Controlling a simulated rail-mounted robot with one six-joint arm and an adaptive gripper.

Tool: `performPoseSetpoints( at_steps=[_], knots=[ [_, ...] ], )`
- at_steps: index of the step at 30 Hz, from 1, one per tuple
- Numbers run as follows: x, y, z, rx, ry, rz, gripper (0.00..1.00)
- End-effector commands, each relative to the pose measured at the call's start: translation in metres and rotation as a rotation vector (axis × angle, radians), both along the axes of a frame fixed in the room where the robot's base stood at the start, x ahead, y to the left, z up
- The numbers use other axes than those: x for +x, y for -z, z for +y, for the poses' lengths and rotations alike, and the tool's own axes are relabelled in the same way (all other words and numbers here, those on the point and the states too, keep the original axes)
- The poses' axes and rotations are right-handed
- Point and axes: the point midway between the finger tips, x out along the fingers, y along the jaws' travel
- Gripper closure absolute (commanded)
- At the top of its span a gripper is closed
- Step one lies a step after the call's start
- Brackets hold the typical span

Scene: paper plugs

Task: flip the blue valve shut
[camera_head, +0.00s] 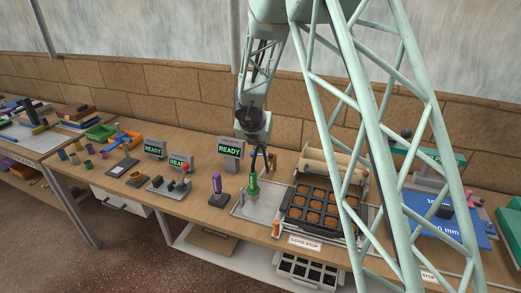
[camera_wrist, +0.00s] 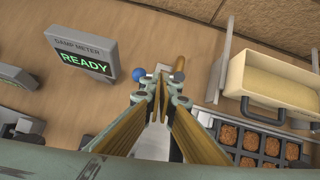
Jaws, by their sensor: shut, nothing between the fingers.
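A blue ball-shaped knob (camera_wrist: 138,74), which looks like the blue valve's handle end, shows in the wrist view just left of my fingertips. The rest of the valve is mostly hidden behind the fingers, and I cannot tell how far it is turned or whether the fingers touch it. My gripper (camera_wrist: 163,80) is shut and empty, pointing down at the bench. In the head view my gripper (camera_head: 262,160) hangs over the back of the bench, between the READY meter and the tray of brown plugs.
A damp meter (camera_wrist: 88,57) reading READY stands to the left. A green bottle-shaped object (camera_head: 253,184) and a purple-topped one (camera_head: 217,184) stand in front.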

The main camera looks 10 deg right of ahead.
Motion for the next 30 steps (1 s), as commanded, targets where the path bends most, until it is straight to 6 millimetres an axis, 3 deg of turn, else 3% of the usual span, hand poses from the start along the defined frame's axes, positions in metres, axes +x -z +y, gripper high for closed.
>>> performPoseSetpoints(
  at_steps=[18,30],
  knots=[
    [-0.044,-0.069,0.011,0.001,0.001,0.0,1.0],
    [-0.055,-0.085,0.014,0.0,0.0,0.0,1.0]
  ],
)
